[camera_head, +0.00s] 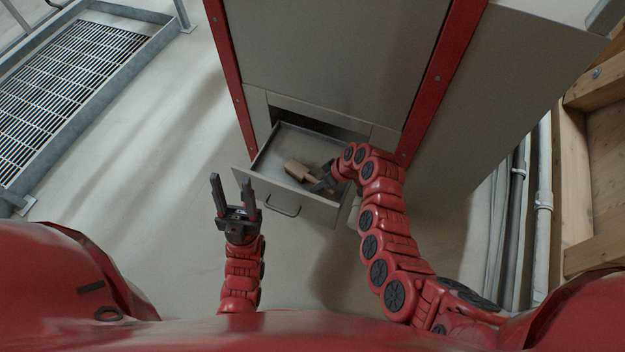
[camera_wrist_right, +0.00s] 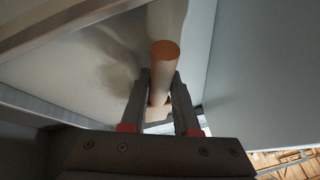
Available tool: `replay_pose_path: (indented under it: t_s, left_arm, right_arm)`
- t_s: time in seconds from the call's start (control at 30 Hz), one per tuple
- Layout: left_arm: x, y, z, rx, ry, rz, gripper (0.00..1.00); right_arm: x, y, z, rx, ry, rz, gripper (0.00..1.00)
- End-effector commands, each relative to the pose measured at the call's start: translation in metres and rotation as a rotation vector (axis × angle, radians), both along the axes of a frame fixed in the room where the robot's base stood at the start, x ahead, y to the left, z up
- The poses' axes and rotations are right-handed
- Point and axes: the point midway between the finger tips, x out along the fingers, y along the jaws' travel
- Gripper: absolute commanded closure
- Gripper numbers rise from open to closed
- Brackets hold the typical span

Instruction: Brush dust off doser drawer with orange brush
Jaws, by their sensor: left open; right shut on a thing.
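The doser drawer (camera_head: 318,211) is pulled out from the grey machine, with its handle facing me. My right gripper (camera_head: 323,181) reaches into the drawer from the right and is shut on the brush (camera_head: 297,170), whose tan block shows over the drawer floor. In the right wrist view, the brush's round orange-tan handle (camera_wrist_right: 166,72) sits between the fingers (camera_wrist_right: 163,95). A darker smudge lies on the pale surface left of it. I cannot tell whether the bristles touch the floor. My left gripper (camera_head: 231,188) is open and empty, left of the drawer front.
The grey machine (camera_head: 330,60) with red corner posts stands behind the drawer. A metal grating (camera_head: 65,80) lies at the far left. Pipes (camera_head: 543,180) and a wooden frame (camera_head: 590,170) stand on the right. The floor (camera_head: 170,160) left of the drawer is clear.

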Motion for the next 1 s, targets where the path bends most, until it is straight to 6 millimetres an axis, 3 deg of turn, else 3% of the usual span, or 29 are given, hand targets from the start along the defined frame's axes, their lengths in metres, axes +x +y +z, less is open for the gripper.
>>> replay_pose_path:
  t_s: [0.2,0.53,1.0]
  left_arm:
    - [0.0,0.0,0.001,0.0,0.0,0.0,0.5]
    - [0.0,0.0,0.001,0.0,0.0,0.0,0.5]
    - [0.0,0.0,-0.005,0.0,0.0,0.0,0.5]
  right_arm:
    - [-0.005,-0.021,-0.002,-0.004,-0.001,-0.003,1.0]
    - [-0.007,-0.023,-0.003,-0.005,0.004,-0.001,1.0]
    - [0.006,0.021,-0.002,-0.005,0.003,0.001,1.0]
